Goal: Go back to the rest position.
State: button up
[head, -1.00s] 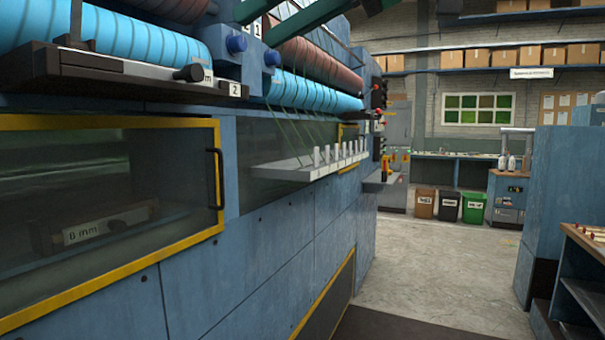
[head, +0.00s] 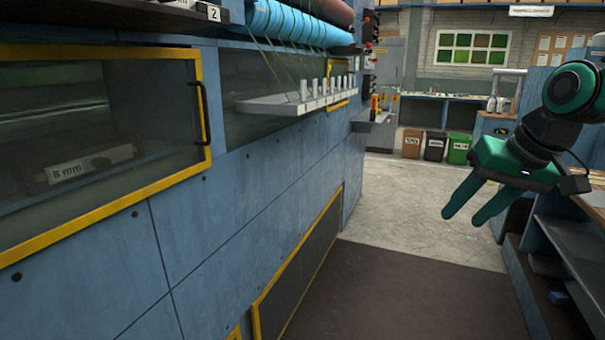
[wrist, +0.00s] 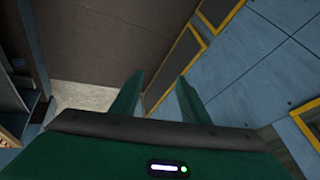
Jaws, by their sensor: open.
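My gripper (head: 466,213) hangs at the right of the head view, in front of the shelved bench. Its two green fingers point down and to the left, spread apart, with nothing between them. In the wrist view my gripper (wrist: 155,92) shows both fingers apart and empty, above the dark floor mat (wrist: 95,35). It touches nothing that I can see.
The blue machine (head: 240,210) with a yellow-framed window (head: 205,120) and a narrow peg shelf (head: 270,106) fills the left. A shelved bench (head: 560,240) stands close at the right. The aisle floor (head: 410,210) between them is clear. Several bins (head: 434,148) stand at the back.

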jog(key=s+d+f+m+g, duration=0.1)
jog(key=s+d+f, duration=0.2)
jog(key=s+f, duration=0.3)
jog(key=s+d+f+m+g+h, duration=0.1)
jog(key=s+d+f+m+g, duration=0.1)
jog(key=s+d+f, duration=0.2)
jog(key=s+d+f+m+g, duration=0.2)
jog(key=s+d+f, duration=0.1)
jog(key=s+f, duration=0.5)
jog(key=s, duration=0.3)
jog(key=shift+s+d+h, duration=0.15)
jog(key=shift+s+h, duration=0.05)
jog(key=shift+h, duration=0.2)
jog(key=shift+w, duration=0.15)
jog(key=shift+w, duration=0.5)
